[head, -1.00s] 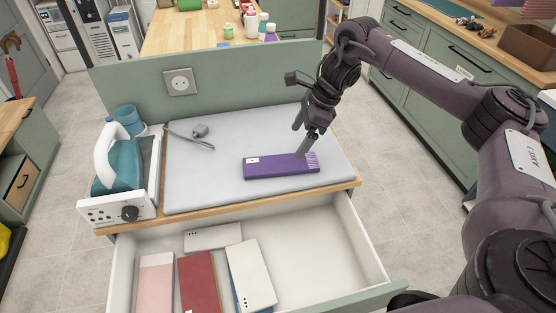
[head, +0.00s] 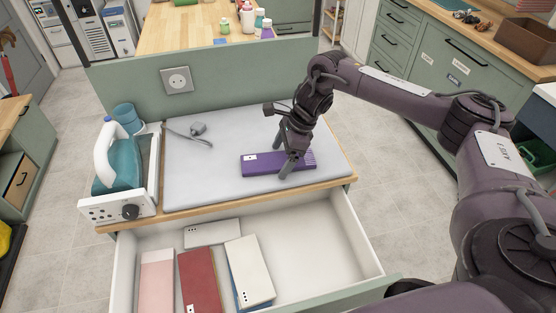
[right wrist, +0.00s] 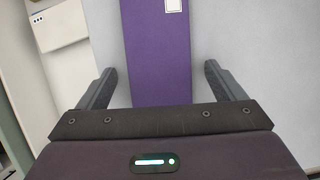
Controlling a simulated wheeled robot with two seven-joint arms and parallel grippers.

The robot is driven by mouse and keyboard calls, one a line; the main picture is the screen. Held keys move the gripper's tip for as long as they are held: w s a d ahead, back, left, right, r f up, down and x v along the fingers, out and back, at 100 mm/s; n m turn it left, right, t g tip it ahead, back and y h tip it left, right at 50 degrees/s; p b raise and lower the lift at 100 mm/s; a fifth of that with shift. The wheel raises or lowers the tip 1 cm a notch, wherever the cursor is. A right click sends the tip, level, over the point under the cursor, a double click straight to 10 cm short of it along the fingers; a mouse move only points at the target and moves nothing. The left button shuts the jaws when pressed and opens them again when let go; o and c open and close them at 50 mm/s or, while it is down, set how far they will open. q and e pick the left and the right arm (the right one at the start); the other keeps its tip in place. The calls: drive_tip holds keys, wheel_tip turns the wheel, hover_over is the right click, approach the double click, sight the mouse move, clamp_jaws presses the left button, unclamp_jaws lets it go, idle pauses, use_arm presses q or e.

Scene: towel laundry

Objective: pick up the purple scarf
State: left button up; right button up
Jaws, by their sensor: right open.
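The purple scarf (head: 262,164) lies folded flat in a long bar on the grey ironing pad (head: 230,190), with a white label at its left end. In the right wrist view the scarf (right wrist: 157,50) runs between my two fingers. My right gripper (head: 281,161) is open over the scarf's right half, one finger on its far side and one on its near side. In the right wrist view the gripper (right wrist: 158,85) has gaps between the scarf and both fingers. The fingers hide part of the scarf. My left gripper is not in view.
An open drawer (head: 320,240) below holds folded pink, red and white cloths. A teal iron (head: 118,165) stands on a white base at the left. A grey corded item (head: 197,130) lies on the pad. A green panel with a socket (head: 177,80) stands behind.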

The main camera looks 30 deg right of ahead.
drive_tip(key=c, duration=1.1)
drive_tip(key=shift+r, duration=0.1)
